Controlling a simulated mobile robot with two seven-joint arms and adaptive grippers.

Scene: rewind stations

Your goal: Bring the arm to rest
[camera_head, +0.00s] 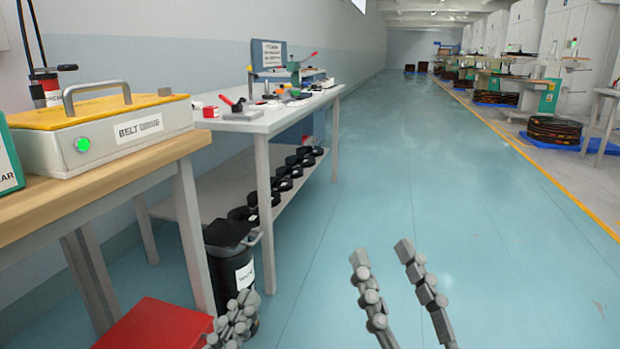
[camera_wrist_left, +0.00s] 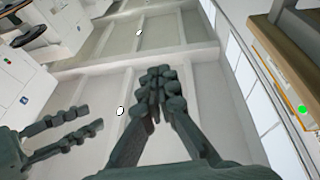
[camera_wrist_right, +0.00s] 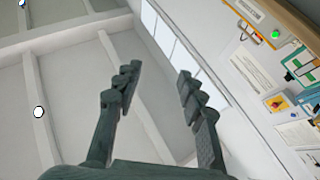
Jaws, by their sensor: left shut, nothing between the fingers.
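My left gripper (camera_head: 234,318) is low in the head view, in front of a black bin and beside a red box. Its fingers meet at the tips in the left wrist view (camera_wrist_left: 158,82), with nothing between them. My right gripper (camera_head: 384,258) stands over the open blue floor in the head view, its two fingers apart. In the right wrist view its fingers (camera_wrist_right: 156,85) are also spread, and the gap between them is empty. Both wrist views look up towards the pale ceiling.
A wooden bench (camera_head: 110,185) with a yellow-topped case (camera_head: 105,128) stands at the left. A red box (camera_head: 155,326) and a black bin (camera_head: 232,274) stand low near my left gripper. A white table (camera_head: 270,118) with tools stands beyond. The blue aisle (camera_head: 450,200) is clear.

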